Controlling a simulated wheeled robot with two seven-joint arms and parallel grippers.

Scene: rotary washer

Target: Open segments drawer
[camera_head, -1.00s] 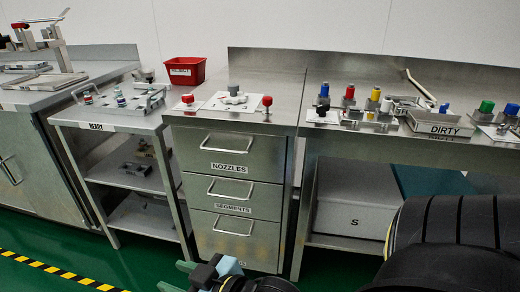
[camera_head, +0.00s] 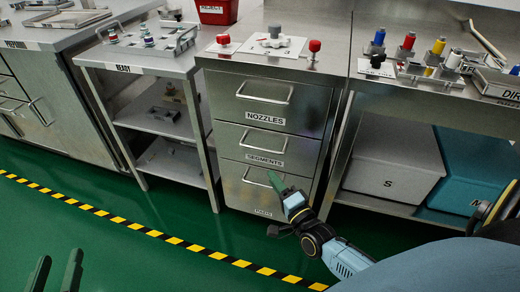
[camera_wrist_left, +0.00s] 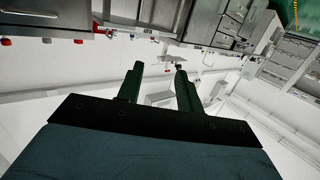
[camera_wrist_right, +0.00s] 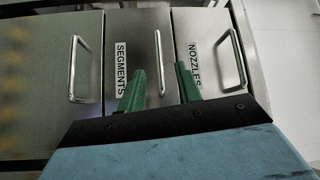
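The segments drawer (camera_head: 239,140) is the middle of three metal drawers and is closed, with its handle (camera_head: 264,142) and label facing me. In the right wrist view the segments drawer (camera_wrist_right: 148,45) is sideways, with its handle (camera_wrist_right: 159,62) beyond the fingers. My right gripper (camera_head: 277,184) is in front of the bottom drawer, below the segments handle; its green fingers (camera_wrist_right: 160,82) are open and empty, and I see no contact with the handle. My left gripper (camera_head: 57,270) is at the lower left of the head view, over the floor; its fingers (camera_wrist_left: 157,78) are open and empty.
The nozzles drawer (camera_head: 240,99) above and the bottom drawer (camera_head: 235,182) are closed. A shelf table (camera_head: 135,62) stands left of the cabinet. At right, under the bench, are a white bin (camera_head: 390,165) and a blue bin (camera_head: 480,165). Green floor (camera_head: 165,265) in front is clear.

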